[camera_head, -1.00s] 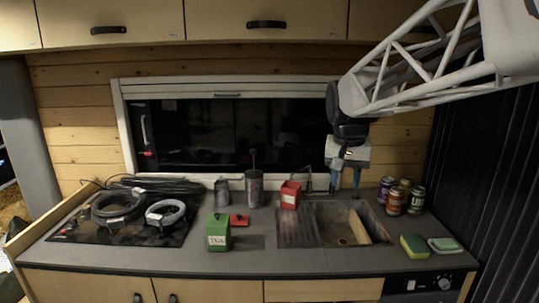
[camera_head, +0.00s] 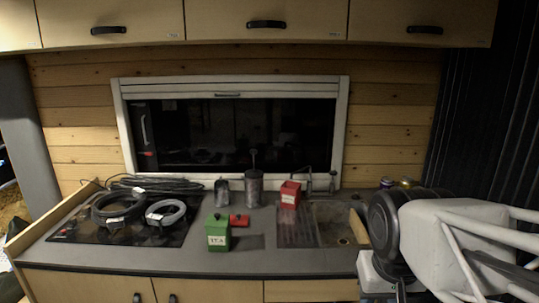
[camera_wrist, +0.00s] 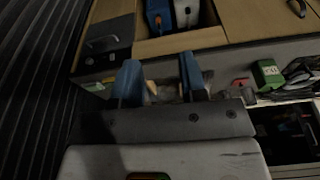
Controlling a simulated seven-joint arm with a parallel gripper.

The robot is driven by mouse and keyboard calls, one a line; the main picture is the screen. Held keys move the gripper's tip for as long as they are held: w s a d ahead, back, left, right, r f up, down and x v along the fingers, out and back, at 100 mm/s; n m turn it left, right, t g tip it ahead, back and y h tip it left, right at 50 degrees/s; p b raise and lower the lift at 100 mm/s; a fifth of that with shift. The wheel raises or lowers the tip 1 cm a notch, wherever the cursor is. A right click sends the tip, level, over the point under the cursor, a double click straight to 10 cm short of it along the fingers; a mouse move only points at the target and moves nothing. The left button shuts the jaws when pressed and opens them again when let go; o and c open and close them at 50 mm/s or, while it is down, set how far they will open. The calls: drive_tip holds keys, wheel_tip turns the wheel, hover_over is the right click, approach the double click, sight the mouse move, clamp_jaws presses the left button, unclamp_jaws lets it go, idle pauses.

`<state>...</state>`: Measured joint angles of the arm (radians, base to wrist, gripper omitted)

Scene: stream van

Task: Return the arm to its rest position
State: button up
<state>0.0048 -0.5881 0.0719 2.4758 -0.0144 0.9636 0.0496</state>
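My arm (camera_head: 450,235) is folded low at the right of the head view, in front of the counter's right end. My gripper (camera_wrist: 159,68) shows in the wrist view with its two blue fingers apart and nothing held between them. In the head view its white body hangs at the bottom right, and its fingertips are mostly cut off. The arm hides the right side of the sink (camera_head: 325,208) and most of the cans (camera_head: 386,182).
A green tea tin (camera_head: 217,236), a red lid (camera_head: 239,220) and an open red tin (camera_head: 290,194) stand on the counter (camera_head: 180,258). Coiled cables (camera_head: 120,208) lie at the left. An open compartment with blue and white items (camera_wrist: 172,15) shows in the wrist view.

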drive_tip(key=shift+s+f, duration=0.5)
drive_tip(key=shift+s, duration=0.2)
drive_tip(key=shift+s+f, duration=0.5)
drive_tip(key=shift+s, duration=0.2)
